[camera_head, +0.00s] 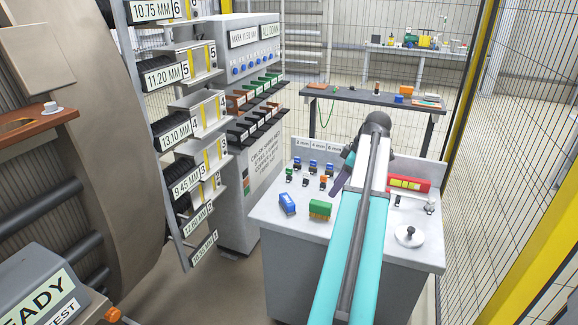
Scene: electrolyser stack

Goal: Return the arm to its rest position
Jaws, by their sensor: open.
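My arm reaches up from the bottom of the view, over a grey-topped bench (272,228), to a dark wrist near the bench's back edge. My gripper (342,175) shows only in part, as a narrow purple-grey piece to the left of the arm, angled down over the bench. The jaws are open. Nothing shows held, but most of the gripper is hidden behind my arm.
The bench bears a blue block (287,204), a green block (320,209), a red case (409,183) and a white round dish (409,237). A labelled rack (175,130) stands left. A mesh fence (480,190) closes the right. A dark table (350,97) is behind.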

